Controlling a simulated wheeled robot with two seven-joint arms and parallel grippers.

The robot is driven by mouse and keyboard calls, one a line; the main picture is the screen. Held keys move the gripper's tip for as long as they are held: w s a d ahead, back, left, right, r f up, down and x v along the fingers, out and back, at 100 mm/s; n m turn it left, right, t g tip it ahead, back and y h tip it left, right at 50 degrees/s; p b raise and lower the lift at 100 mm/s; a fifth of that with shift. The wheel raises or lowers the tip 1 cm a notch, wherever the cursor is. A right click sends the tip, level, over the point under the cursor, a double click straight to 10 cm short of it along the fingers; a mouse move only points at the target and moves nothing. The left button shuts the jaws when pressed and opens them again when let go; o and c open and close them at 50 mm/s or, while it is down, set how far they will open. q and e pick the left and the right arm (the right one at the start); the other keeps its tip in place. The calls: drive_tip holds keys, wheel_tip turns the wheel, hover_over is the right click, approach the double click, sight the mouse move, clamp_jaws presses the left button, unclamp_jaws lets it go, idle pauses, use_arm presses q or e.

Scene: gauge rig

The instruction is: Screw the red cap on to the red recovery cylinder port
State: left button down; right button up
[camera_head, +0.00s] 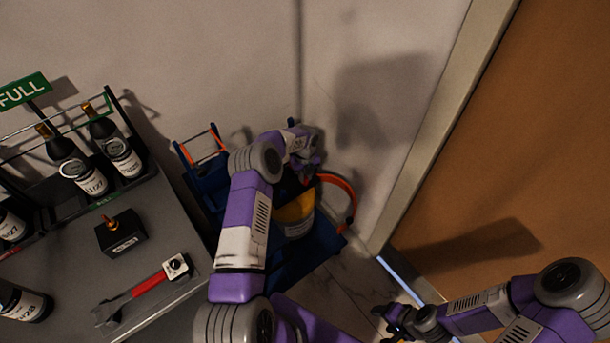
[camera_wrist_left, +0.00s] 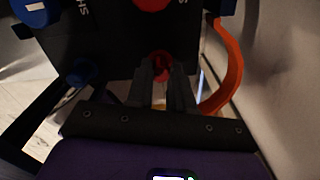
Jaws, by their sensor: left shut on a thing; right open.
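My left gripper (camera_head: 308,172) reaches over the blue cart at the wall; my arm hides much of what is below it. In the left wrist view, its fingers (camera_wrist_left: 161,78) are shut on a small red part, which looks like the red cap (camera_wrist_left: 160,63). The red port cannot be told apart from it there, so I cannot tell if they touch. A yellow-topped cylinder (camera_head: 297,213) with a pale label stands in the cart, partly hidden by my arm. My right gripper (camera_head: 398,322) is open, low at the right, away from the cart.
An orange hose (camera_head: 346,193) curves beside the cart (camera_head: 318,247). In the left wrist view, a dark panel (camera_wrist_left: 115,35) carries a red round part (camera_wrist_left: 152,3) and a blue knob (camera_wrist_left: 36,10).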

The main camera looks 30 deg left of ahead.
use_arm(q)
drive_tip(key=m, duration=0.4)
drive_tip(key=shift+s+f, duration=0.1)
drive_tip(key=shift+f, duration=0.05)
drive_tip(key=shift+m, duration=0.3)
drive_tip(key=shift+m, duration=0.3)
drive_tip(key=m, duration=0.4)
drive_tip(key=c, duration=1.2)
unclamp_jaws()
